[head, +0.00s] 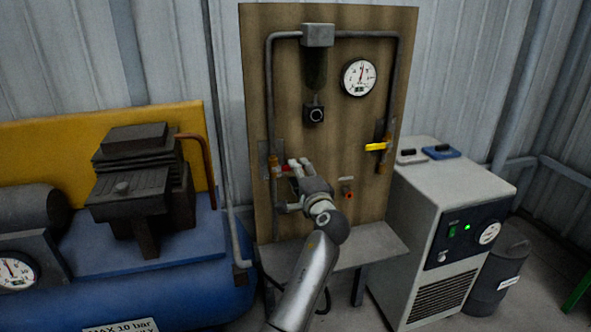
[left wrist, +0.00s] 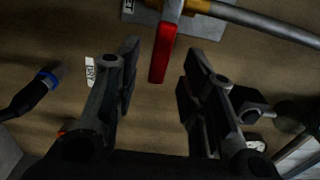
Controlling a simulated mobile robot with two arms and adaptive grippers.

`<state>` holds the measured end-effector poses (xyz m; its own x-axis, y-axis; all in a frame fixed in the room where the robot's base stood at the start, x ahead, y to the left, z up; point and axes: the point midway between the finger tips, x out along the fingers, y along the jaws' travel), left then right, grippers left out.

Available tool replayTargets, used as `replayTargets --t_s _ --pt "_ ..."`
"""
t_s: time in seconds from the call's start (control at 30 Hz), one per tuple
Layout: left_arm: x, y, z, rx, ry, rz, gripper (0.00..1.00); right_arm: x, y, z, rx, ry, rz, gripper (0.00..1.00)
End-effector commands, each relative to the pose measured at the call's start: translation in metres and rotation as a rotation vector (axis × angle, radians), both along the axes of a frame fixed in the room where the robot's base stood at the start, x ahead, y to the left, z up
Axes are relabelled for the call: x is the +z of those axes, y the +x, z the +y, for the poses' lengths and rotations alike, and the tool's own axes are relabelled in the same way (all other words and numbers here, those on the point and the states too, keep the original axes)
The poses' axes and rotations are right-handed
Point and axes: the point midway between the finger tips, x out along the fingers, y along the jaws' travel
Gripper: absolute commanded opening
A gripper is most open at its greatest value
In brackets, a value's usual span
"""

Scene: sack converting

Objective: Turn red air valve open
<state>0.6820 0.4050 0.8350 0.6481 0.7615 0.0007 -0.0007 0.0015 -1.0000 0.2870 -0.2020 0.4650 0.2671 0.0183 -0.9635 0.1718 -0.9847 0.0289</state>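The red valve handle shows in the left wrist view (left wrist: 163,52) as a narrow red lever, joined at its top to a brass fitting on a grey pipe. In the head view it is mostly hidden by my gripper, beside the brass valve body (head: 274,166) on the left pipe of the wooden panel. My left gripper (head: 299,168) is at the panel, just right of that valve. In the left wrist view its fingers (left wrist: 160,72) are open, with the handle's lower end in the gap between them and space on both sides. My right gripper is out of view.
A yellow lever (head: 376,147) and a round gauge (head: 359,77) are on the panel (head: 335,130)'s right side. A small red-orange part (head: 348,194) sits lower on the panel. A blue compressor (head: 190,260) stands left, and a grey dryer cabinet (head: 445,210) right.

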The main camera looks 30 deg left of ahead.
Motion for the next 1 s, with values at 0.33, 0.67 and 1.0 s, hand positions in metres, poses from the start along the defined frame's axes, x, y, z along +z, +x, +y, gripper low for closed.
replayTargets --t_s 0.33,0.67,1.0 --pt "-0.001 0.025 0.029 -0.001 -0.001 0.0 0.38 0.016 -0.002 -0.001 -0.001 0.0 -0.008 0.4" --pt "-0.001 0.026 0.03 -0.001 -0.001 0.0 0.36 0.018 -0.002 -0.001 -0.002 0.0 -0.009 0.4" --pt "-0.001 0.026 0.03 -0.001 -0.001 0.0 0.0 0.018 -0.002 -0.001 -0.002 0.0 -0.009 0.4"
